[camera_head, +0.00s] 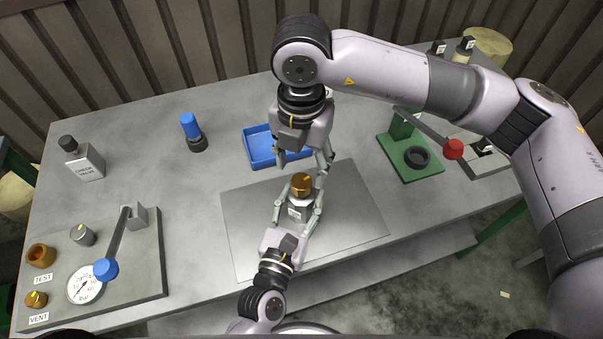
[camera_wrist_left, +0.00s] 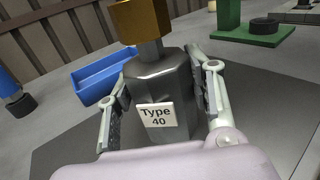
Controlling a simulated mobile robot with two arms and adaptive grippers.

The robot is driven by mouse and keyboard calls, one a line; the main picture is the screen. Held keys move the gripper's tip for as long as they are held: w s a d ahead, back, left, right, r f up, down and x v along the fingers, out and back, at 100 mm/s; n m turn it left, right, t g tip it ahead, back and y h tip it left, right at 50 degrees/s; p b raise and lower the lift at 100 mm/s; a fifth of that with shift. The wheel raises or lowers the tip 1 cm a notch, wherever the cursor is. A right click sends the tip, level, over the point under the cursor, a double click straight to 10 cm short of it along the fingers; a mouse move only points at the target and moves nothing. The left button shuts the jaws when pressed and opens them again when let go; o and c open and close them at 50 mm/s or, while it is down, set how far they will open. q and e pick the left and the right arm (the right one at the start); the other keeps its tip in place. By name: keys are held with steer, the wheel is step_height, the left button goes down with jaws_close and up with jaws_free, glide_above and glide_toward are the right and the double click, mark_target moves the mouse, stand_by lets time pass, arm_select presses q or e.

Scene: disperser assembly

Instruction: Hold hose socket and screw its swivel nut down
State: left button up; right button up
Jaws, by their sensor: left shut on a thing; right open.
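The hose socket (camera_wrist_left: 160,88) is a grey metal body with a "Type 40" label, upright above the grey mat. Its brass swivel nut (camera_head: 301,184) sits on top of it and also shows at the top of the left wrist view (camera_wrist_left: 141,22). My left gripper (camera_head: 297,211) is shut around the grey body from the front, one finger on each side. My right gripper (camera_head: 304,163) points down from above, just behind and over the nut. It is open, with its fingers apart and nothing visible between them. Whether a right finger touches the nut I cannot tell.
A blue tray (camera_head: 262,160) stands behind the mat (camera_head: 350,225). A green fixture (camera_head: 416,172) with a red-knobbed lever is to the right. A gauge panel (camera_head: 140,250) with a blue-knobbed lever is at front left. A check valve box (camera_head: 85,164) and a blue-topped part (camera_head: 192,128) stand at left.

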mark_target(302, 181)
step_height(302, 181, up, 7)
steer(key=shift+f, duration=0.15)
arm_select(q)
steer(key=o, duration=1.7)
steer(key=shift+s, duration=0.1)
